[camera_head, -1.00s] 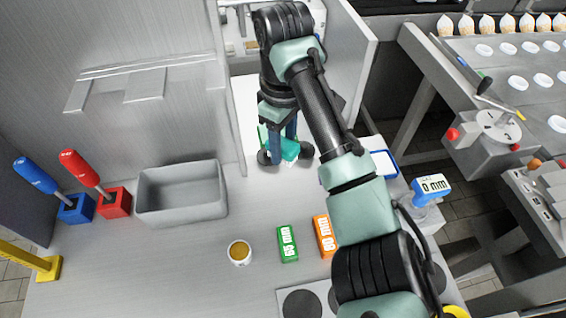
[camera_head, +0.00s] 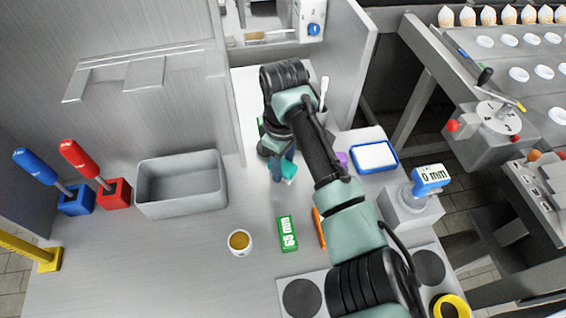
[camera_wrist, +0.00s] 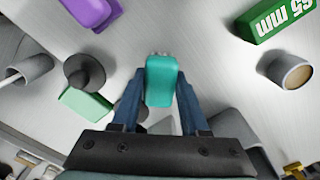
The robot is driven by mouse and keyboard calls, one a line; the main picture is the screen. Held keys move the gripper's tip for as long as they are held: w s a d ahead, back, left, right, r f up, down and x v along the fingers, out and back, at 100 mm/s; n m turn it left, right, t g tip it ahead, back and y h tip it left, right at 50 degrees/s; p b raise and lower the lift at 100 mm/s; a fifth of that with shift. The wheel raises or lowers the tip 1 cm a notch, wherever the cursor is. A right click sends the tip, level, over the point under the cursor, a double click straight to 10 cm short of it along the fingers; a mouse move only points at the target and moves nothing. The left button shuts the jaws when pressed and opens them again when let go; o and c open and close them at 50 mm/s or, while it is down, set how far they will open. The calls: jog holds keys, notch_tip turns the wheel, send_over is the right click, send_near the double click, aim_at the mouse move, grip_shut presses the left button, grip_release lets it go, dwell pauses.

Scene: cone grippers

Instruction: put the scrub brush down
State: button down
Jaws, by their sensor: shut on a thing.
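The teal scrub brush (camera_head: 290,170) is held in my gripper (camera_head: 283,172) above the grey worktop, in the middle of the head view. In the wrist view the teal brush (camera_wrist: 160,78) sits between the two blue fingers of my gripper (camera_wrist: 158,95), which are shut on it. Pale bristles show at its far end. My arm hides part of the worktop to the right of the brush. I cannot tell the exact gap between brush and worktop.
A green 65 mm block (camera_head: 287,233), an orange block (camera_head: 319,227) and a small cup (camera_head: 240,243) stand in front. A grey bin (camera_head: 182,186) is left. A purple block (camera_wrist: 88,10) and blue-rimmed tray (camera_head: 374,157) are right. The worktop between bin and brush is clear.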

aim_at(283, 164)
jog(key=shift+f, duration=0.2)
jog(key=shift+c, duration=2.1)
grip_release()
jog(key=shift+r, duration=0.1)
notch_tip(283, 164, up, 12)
jog(key=p, duration=0.1)
jog(key=shift+r, duration=0.15)
